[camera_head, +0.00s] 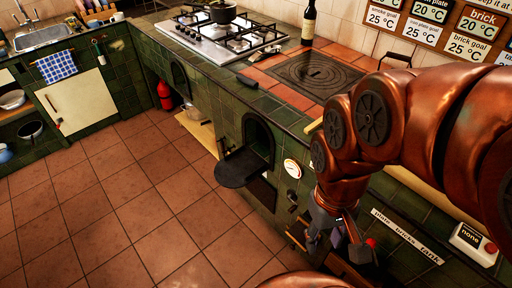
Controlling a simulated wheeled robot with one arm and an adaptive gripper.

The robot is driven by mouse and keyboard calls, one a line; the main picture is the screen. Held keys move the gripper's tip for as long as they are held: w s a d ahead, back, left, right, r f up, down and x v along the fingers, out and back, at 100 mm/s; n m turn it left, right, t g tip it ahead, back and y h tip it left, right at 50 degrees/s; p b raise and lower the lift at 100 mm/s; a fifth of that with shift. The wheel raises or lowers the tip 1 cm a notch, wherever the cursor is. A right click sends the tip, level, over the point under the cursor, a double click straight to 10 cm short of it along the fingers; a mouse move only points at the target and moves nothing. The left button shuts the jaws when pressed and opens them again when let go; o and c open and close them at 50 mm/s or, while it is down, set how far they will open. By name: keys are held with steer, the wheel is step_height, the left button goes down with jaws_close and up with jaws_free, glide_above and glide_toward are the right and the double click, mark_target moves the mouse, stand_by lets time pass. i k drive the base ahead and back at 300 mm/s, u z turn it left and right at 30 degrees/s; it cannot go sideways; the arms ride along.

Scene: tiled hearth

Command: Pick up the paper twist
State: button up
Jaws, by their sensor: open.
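I cannot make out a paper twist for certain. A small pale yellow piece (314,126) shows at the counter's front edge, partly behind my arm; I cannot tell what it is. My gripper (325,242) is open and points down at the lower right, in front of the green tiled hearth. It is above or beside an open wooden compartment (345,270) with small dark and red items, too small to tell apart. I cannot tell whether it touches any of them. My copper arm covers much of the right side.
An open dark hatch door (241,168) juts from the hearth left of my gripper. A round gauge (292,168) is on the front. A hotplate (316,73), a bottle (309,22) and a gas hob (222,38) are on top. The tiled floor (120,200) is clear.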

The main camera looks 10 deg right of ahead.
mark_target(252, 83)
steer(key=k, duration=0.45)
steer(key=u, duration=0.95)
steer(key=i, duration=1.45)
steer(key=z, duration=0.55)
steer(key=i, duration=0.6)
steer(key=z, duration=0.45)
